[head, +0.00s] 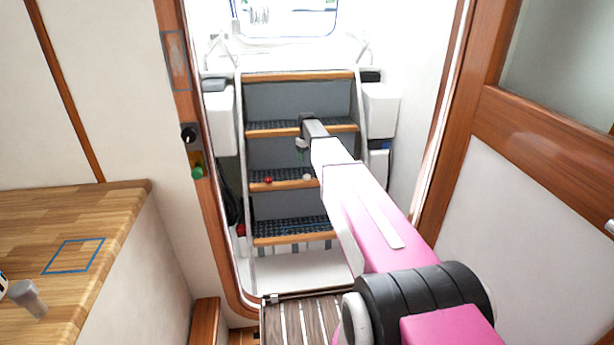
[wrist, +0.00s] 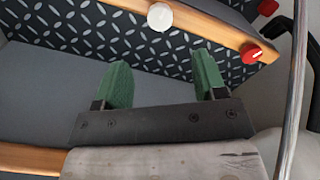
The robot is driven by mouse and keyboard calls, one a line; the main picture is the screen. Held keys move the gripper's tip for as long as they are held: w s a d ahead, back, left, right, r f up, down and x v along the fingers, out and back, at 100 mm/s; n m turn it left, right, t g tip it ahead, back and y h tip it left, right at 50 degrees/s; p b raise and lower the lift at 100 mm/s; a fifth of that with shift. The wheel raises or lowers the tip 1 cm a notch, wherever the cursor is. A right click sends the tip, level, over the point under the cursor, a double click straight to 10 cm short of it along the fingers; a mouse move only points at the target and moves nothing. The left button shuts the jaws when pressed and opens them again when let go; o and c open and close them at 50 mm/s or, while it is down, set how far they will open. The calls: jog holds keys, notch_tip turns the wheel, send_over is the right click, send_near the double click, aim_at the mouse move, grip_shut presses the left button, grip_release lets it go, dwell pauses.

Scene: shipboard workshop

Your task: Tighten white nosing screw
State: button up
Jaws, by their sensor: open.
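The white nosing screw (head: 307,177) shows as a round white knob on the wooden front edge of a middle step in the head view. It also shows near the top of the wrist view (wrist: 159,16). A red screw knob (head: 268,180) sits on the same nosing, left of the white one in the head view and to its right in the wrist view (wrist: 251,52). My gripper (wrist: 161,62) is open and empty, its two green fingers apart. The white knob lies beyond the fingertips, not between them. My gripper is small and partly hidden by my arm in the head view.
The steps (head: 290,152) have dark patterned treads and wooden nosings, with a metal rail (wrist: 297,90) close by on the right in the wrist view. A wooden door frame (head: 196,190) and door (head: 510,130) flank the opening. A wooden counter (head: 110,215) stands left.

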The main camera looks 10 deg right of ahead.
aim_at(307, 176)
notch_tip(307, 176, down, 11)
jog(key=shift+r, duration=0.1)
dwell(0.4)
jog(key=c, duration=0.9)
